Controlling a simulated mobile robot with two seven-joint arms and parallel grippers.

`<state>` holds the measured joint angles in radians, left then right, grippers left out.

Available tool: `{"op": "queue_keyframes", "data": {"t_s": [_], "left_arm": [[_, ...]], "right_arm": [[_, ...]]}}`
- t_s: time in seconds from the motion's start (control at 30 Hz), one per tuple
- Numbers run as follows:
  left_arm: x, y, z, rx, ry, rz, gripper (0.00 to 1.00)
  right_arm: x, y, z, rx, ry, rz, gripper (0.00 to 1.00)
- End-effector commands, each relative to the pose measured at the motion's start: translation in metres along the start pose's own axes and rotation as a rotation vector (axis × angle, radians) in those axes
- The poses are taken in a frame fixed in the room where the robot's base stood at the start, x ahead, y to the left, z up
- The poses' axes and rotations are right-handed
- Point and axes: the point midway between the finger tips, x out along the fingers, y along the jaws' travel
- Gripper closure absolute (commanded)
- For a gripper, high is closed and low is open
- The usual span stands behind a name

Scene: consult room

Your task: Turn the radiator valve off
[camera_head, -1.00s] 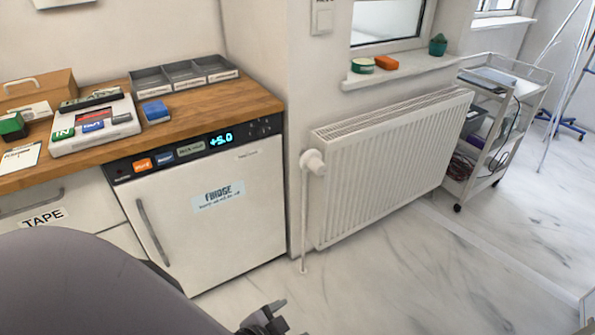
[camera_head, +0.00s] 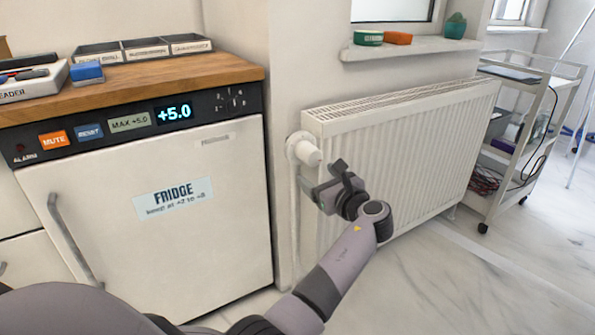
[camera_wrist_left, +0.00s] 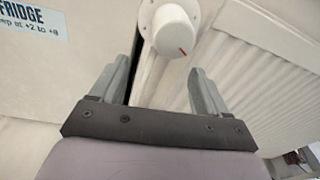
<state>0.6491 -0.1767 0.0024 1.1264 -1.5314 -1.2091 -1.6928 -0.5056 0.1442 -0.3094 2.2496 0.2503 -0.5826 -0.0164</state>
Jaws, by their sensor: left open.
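The white radiator valve (camera_head: 305,149) sits at the upper left end of the white ribbed radiator (camera_head: 400,150), on top of a vertical pipe. In the left wrist view the round valve knob (camera_wrist_left: 174,30) faces the camera, with a red mark at its lower right. My left gripper (camera_head: 328,180) is open and empty, just below and to the right of the knob in the head view. In the left wrist view its two fingers (camera_wrist_left: 160,80) are apart, and the knob shows beyond the tips, between them. I see no contact. My right gripper is not in view.
A white fridge (camera_head: 140,225) under a wooden counter (camera_head: 140,88) stands close left of the valve. A windowsill (camera_head: 410,48) with small items is above the radiator. A white trolley (camera_head: 530,150) stands to the right. The marble floor (camera_head: 450,280) in front is clear.

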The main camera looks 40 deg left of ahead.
Motion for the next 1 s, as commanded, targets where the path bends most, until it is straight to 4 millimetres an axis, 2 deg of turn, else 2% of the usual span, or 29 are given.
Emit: {"op": "queue_keyframes", "data": {"t_s": [0.03,0.27,0.37,0.7,0.83,1.0], "left_arm": [[0.000,-0.004,0.002,0.034,-0.029,0.017,0.24],[-0.002,-0.010,0.024,0.132,-0.096,0.068,0.24],[0.007,-0.010,0.027,0.140,-0.102,0.074,0.24],[0.057,-0.006,0.031,0.139,-0.101,0.071,0.24],[0.066,-0.006,0.033,0.138,-0.100,0.071,0.24],[0.068,-0.006,0.034,0.139,-0.099,0.069,0.24]], "right_arm": [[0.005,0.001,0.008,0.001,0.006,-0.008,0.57],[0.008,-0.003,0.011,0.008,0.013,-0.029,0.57],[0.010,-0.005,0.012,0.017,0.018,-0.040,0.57],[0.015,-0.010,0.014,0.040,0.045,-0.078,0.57],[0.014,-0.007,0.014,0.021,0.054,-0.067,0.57],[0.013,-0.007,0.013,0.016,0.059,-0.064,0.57]]}}
